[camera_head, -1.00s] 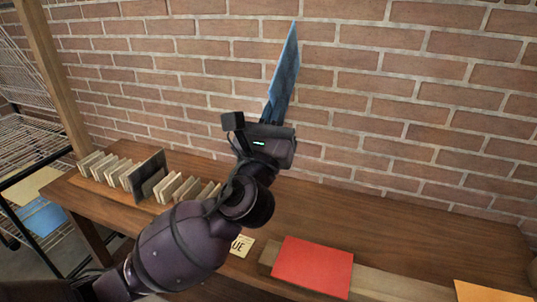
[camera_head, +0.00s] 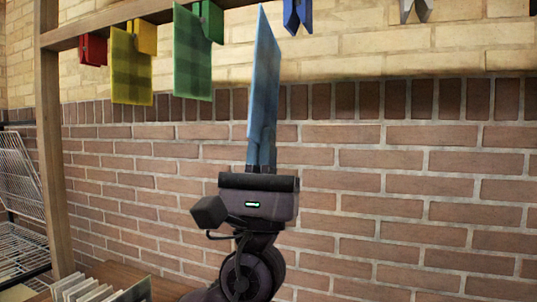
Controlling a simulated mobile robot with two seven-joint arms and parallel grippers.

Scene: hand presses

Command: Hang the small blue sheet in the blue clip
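The small blue sheet (camera_head: 264,75) stands upright, seen nearly edge-on, above my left gripper (camera_head: 261,150). The gripper points up and its fingers are shut on the lower part of the sheet. The blue clip (camera_head: 297,14) hangs from the rail at the top, just right of the sheet's upper edge in the picture. The clip's top is cut off by the frame, and the sheet appears apart from it. My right gripper is not in view.
A wooden rail (camera_head: 100,22) on a post (camera_head: 52,150) carries a red clip (camera_head: 93,49), a yellow sheet (camera_head: 132,65), a green sheet (camera_head: 191,52) and a grey clip (camera_head: 415,10). A brick wall (camera_head: 400,200) stands behind. Upright cards (camera_head: 80,290) stand lower left.

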